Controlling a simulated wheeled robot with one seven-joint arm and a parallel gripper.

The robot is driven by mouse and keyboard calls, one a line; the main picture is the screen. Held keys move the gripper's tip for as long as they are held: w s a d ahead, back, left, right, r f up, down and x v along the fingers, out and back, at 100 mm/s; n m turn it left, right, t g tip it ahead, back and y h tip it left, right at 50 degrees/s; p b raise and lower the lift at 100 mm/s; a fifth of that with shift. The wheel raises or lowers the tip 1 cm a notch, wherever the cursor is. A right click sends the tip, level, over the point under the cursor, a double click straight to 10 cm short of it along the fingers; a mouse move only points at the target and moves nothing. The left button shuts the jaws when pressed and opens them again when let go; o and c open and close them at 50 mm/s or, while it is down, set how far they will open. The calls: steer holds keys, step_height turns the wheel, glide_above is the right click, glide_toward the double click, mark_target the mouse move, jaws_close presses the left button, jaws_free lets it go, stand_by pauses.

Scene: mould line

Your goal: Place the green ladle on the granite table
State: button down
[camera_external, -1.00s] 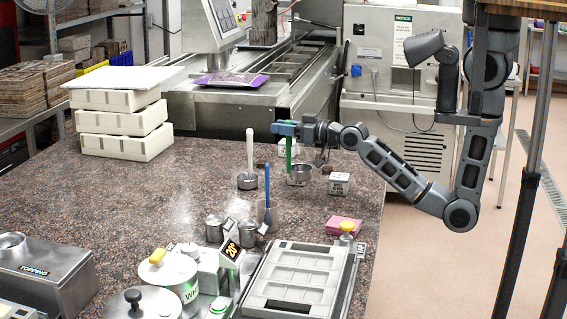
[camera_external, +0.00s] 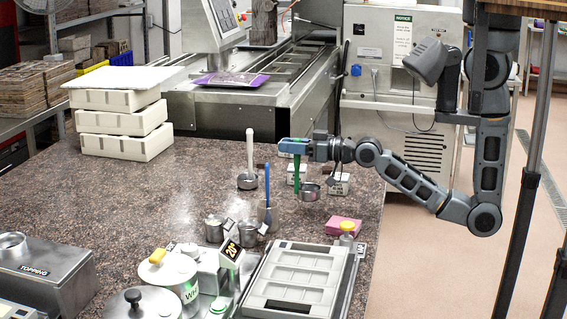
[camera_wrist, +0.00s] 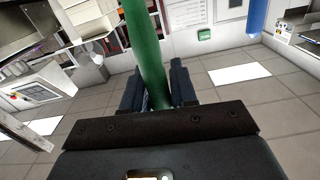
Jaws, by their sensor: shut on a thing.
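My gripper (camera_external: 293,147) is shut on the green handle of the green ladle (camera_external: 297,168), whose metal bowl (camera_external: 309,191) hangs below. The ladle is roughly upright over the right part of the granite table (camera_external: 120,200). I cannot tell for sure whether the bowl touches the tabletop. In the wrist view the green handle (camera_wrist: 146,50) rises between the dark fingers.
A pink block (camera_external: 344,225) and a mould tray (camera_external: 298,278) lie nearer. The table's left middle is clear.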

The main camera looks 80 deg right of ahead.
steer(key=s+a+r+n+g+y+b, duration=0.4)
steer(key=s+a+r+n+y+b, duration=0.2)
steer(key=a+n+y+b, duration=0.45)
steer(key=w+a+f+m+y+p, duration=0.1)
steer(key=w+a+f+m+p, duration=0.1)
steer(key=a+f, duration=0.8)
steer(key=shift+w+f+p, duration=0.15)
steer(key=shift+w+p, duration=0.5)
steer(key=shift+p, duration=0.65)
steer(key=c, duration=0.9)
jaws_free()
steer(key=shift+d, duration=0.1)
